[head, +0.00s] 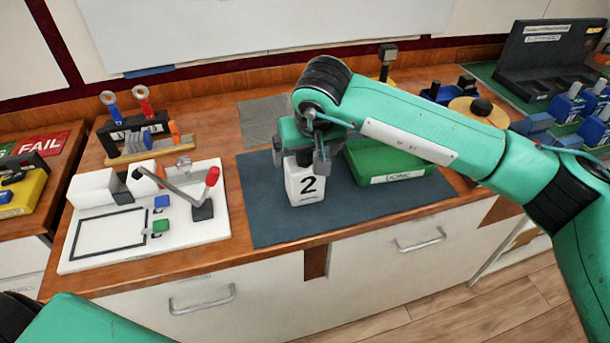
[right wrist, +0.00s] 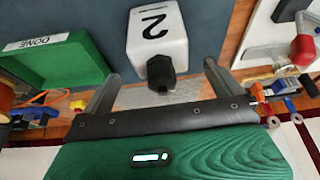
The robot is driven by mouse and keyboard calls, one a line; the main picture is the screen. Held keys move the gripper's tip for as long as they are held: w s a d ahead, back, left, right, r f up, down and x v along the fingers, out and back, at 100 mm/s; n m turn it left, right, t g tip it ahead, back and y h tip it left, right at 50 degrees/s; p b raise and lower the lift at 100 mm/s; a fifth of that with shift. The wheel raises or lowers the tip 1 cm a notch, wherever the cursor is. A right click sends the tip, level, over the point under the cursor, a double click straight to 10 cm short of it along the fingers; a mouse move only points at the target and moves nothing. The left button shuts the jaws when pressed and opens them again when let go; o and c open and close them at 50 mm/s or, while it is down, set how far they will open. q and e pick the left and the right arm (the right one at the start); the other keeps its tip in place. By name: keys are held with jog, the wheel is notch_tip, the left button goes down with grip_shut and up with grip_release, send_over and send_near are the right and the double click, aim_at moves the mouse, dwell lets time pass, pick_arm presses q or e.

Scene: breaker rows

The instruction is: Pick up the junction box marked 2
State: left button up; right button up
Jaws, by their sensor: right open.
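The junction box marked 2 (head: 304,186) is a white block with a black 2 on its front. It stands upright on the dark blue mat (head: 265,215). In the right wrist view the box (right wrist: 157,38) has a black knob (right wrist: 160,73) on its top. My right gripper (head: 305,160) is right above the box, pointing down. In the right wrist view my right gripper (right wrist: 160,82) is open, with one finger on each side of the knob and a gap to both. My left gripper is out of view.
A green tray (head: 400,180), labelled DONE in the right wrist view, sits on the mat just right of the box. A white board (head: 215,225) with a red-tipped lever (head: 211,176) lies to the left. The mat's front left is clear.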

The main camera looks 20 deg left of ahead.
aim_at(304, 165)
jog(key=shift+f, duration=0.35)
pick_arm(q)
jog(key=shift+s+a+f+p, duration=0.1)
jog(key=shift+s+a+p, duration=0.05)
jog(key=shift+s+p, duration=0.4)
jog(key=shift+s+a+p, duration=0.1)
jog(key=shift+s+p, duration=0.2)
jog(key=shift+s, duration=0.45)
pick_arm(e)
jog(key=shift+x, duration=2.45)
jog(key=c, duration=1.4)
